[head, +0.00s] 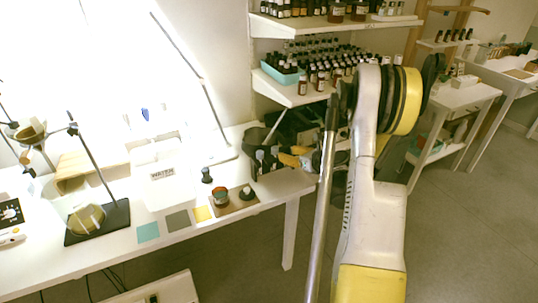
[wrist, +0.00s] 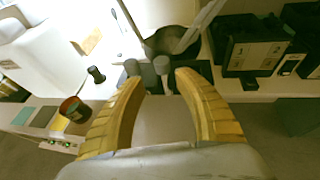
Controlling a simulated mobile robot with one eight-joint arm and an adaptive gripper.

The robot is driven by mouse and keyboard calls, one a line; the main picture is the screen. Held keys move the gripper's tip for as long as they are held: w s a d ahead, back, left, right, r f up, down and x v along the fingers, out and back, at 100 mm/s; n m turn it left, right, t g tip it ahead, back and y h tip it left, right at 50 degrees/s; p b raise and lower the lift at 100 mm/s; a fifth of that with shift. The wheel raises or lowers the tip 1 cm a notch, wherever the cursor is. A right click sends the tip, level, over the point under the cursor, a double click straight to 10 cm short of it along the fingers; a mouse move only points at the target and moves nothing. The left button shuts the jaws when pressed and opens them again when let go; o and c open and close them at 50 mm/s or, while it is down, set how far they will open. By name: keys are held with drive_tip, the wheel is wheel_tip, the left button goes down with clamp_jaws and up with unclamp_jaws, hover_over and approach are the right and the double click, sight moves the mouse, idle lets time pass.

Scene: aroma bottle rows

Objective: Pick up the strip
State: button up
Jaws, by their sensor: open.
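I cannot pick out the strip with certainty. A thin pale stick with a rounded end (wrist: 125,22) stands in the upper middle of the wrist view; I cannot tell if it is the strip. My gripper (wrist: 158,76) is open, its yellow fingers spread and nothing held between them.
On the white table (head: 110,262) are a small dark bottle (head: 207,175), a brown board (head: 234,207), flat coloured squares (head: 177,220) and a white box (head: 160,190). Bottle shelves (head: 290,94) rise behind.

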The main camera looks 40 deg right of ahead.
sight(277, 150)
drive_tip(key=b+x, duration=0.1)
drive_tip(key=x, duration=0.4)
drive_tip(key=b+x, duration=0.2)
drive_tip(key=x, duration=0.2)
drive_tip(key=shift+w+d, duration=0.25)
drive_tip(key=shift+w, duration=0.15)
drive_tip(key=c, duration=0.7)
